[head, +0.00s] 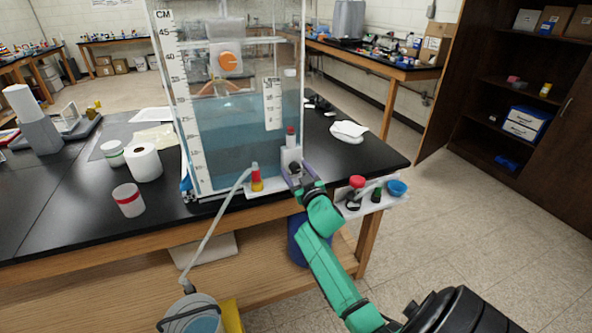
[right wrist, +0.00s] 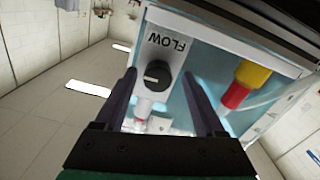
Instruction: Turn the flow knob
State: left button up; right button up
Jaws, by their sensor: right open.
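The flow knob (right wrist: 157,74) is a round black dial with a pale pointer mark, on a white panel (right wrist: 160,48) marked FLOW. In the right wrist view it shows between the two fingers of my right gripper (right wrist: 159,76), which is open, with gaps on both sides. In the head view my right gripper (head: 298,180) is at the front right corner of the clear water tank (head: 235,130), close to the dark knob (head: 294,167). Whether the fingertips reach around the knob's sides in depth I cannot tell. My left gripper is not in view.
A red and yellow valve (head: 257,179) with a hose sits left of the knob and also shows in the right wrist view (right wrist: 244,82). A small shelf (head: 375,200) with a red-capped item and blue bowl is at the right. Paper rolls stand on the black bench (head: 75,205).

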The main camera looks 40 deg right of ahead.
jog(key=shift+d, duration=0.15)
grip_shut()
jog(key=shift+n, duration=0.4)
jog(key=n+b, duration=0.1)
jog(key=n, duration=0.4)
jog(key=shift+f+n, duration=0.1)
jog(key=shift+n, duration=0.2)
jog(key=n+b, duration=0.1)
jog(key=n, duration=0.5)
dwell(0.4)
